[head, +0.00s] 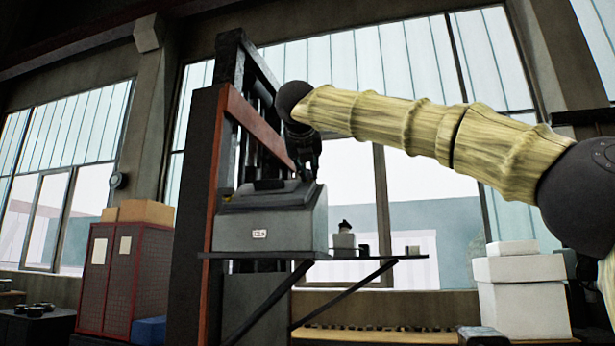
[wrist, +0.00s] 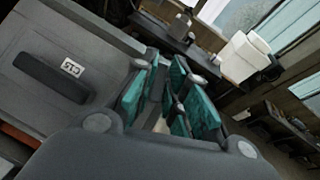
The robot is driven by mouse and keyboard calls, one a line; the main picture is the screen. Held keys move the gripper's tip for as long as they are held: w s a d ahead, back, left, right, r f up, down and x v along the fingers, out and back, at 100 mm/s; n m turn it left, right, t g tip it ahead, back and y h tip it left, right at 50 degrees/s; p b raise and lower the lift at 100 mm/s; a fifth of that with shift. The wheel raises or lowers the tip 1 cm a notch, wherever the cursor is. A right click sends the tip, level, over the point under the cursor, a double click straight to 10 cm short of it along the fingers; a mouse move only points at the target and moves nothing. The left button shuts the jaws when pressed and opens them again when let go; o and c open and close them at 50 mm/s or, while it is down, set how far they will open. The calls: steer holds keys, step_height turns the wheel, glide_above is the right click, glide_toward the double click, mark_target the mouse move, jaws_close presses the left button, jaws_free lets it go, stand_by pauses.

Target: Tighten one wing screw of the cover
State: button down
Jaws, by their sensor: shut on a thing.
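The cover is a grey box-shaped housing (head: 270,228) with a small white label on its front, on a bracket at the tall column. In the wrist view the grey cover (wrist: 75,35) fills the left side, with a dark bar beside its label. My gripper (head: 309,174) reaches down at the cover's upper right edge. In the wrist view its teal-padded fingers (wrist: 167,92) are closed in at the cover's right edge, around something small. The wing screw is mostly hidden between the fingers, and its wings cannot be made out.
A narrow shelf (head: 375,257) juts out right of the cover, with a few small items on it. White boxes (head: 520,285) are stacked at the right. A red cabinet (head: 125,275) stands at the left. The orange-red column edge (head: 217,165) rises close to the cover's left.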

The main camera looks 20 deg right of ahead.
steer(key=shift+w+f+m+h, duration=0.15)
steer(key=shift+f+m+h, duration=0.15)
steer(key=shift+m, duration=0.1)
steer(key=m+g+h+b, duration=0.1)
steer(key=m, duration=0.2)
steer(key=shift+a+h, duration=0.15)
steer(key=shift+h, duration=0.15)
steer(key=c, duration=1.3)
jaws_free()
steer(key=shift+r, duration=0.1)
steer(key=shift+c, duration=0.2)
steer(key=shift+o, duration=0.2)
steer(key=shift+w+d, duration=0.1)
steer(key=shift+d, duration=0.1)
